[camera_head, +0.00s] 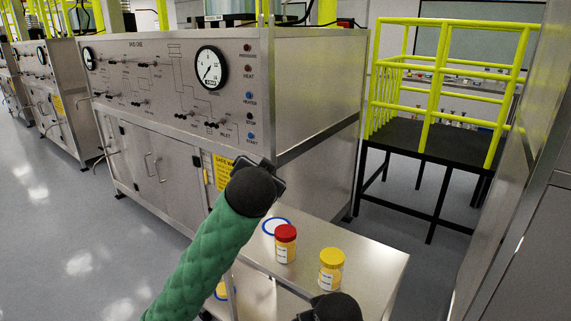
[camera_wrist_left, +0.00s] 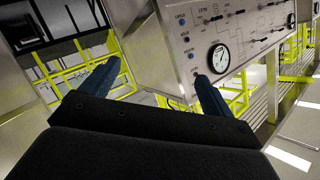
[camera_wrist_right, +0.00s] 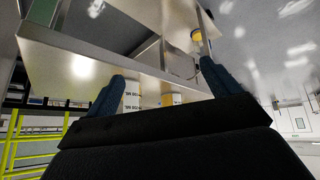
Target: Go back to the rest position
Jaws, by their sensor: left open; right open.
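My left gripper (camera_wrist_left: 159,75) is open and empty, raised in front of the steel cabinet (camera_head: 320,90). In the head view its black wrist (camera_head: 250,190) covers part of the cabinet's lower right front. My right gripper (camera_wrist_right: 162,72) is open, and nothing shows held between its fingers. In the head view only a dark part of my right arm (camera_head: 335,307) shows at the bottom edge, by the small steel table (camera_head: 375,262). A red-lidded yellow jar (camera_head: 285,245) and a yellow-lidded jar (camera_head: 331,270) stand upright on that table, apart from both grippers.
A blue ring mark (camera_head: 268,228) lies on the table behind the red-lidded jar. A black platform with yellow railings (camera_head: 435,140) stands at the back right. A steel panel (camera_head: 530,220) bounds the right side. Grey floor (camera_head: 80,240) is clear at left.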

